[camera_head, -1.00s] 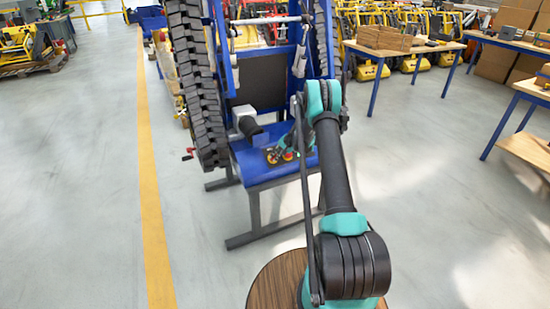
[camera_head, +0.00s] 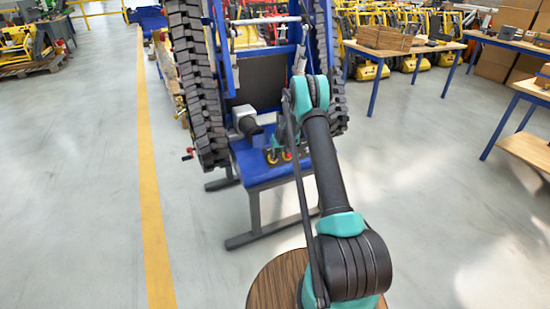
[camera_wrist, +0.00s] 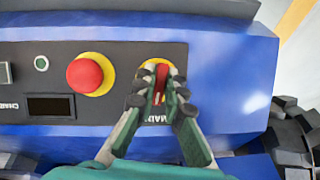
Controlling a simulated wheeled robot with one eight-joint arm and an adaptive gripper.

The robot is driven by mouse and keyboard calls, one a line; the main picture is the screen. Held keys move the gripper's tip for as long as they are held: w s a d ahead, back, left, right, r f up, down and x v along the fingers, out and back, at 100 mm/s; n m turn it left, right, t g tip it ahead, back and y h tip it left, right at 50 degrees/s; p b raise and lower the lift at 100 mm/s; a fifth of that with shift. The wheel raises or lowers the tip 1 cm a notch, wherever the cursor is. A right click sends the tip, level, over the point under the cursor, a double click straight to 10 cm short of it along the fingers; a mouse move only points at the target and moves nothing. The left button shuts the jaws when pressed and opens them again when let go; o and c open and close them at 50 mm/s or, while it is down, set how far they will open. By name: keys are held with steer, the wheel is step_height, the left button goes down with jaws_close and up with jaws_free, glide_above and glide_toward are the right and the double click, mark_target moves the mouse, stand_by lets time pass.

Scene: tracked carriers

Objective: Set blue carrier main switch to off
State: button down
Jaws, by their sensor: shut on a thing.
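The blue carrier (camera_head: 262,176) stands upright with its black tracks on both sides. In the wrist view its blue body (camera_wrist: 236,84) carries a dark control panel (camera_wrist: 52,57). The main switch (camera_wrist: 160,80) is a red handle on a yellow round plate at the panel's right end. My gripper (camera_wrist: 160,88) is shut on the red handle, with fingers on both sides of it. The handle looks roughly upright in the wrist view; the fingers hide part of it and of its label. In the head view my arm hides much of the gripper.
A red mushroom button (camera_wrist: 85,75) on a yellow plate sits just left of the switch. A black track (camera_wrist: 289,132) lies at the lower right. Work tables (camera_head: 400,50) stand at the right.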

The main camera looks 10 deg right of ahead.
steer(key=shift+n+h, duration=0.3)
steer(key=shift+n, duration=0.5)
steer(key=c, duration=1.6)
jaws_free()
steer(key=shift+r, duration=0.1)
steer(key=v, duration=1.2)
steer(key=shift+s, duration=0.2)
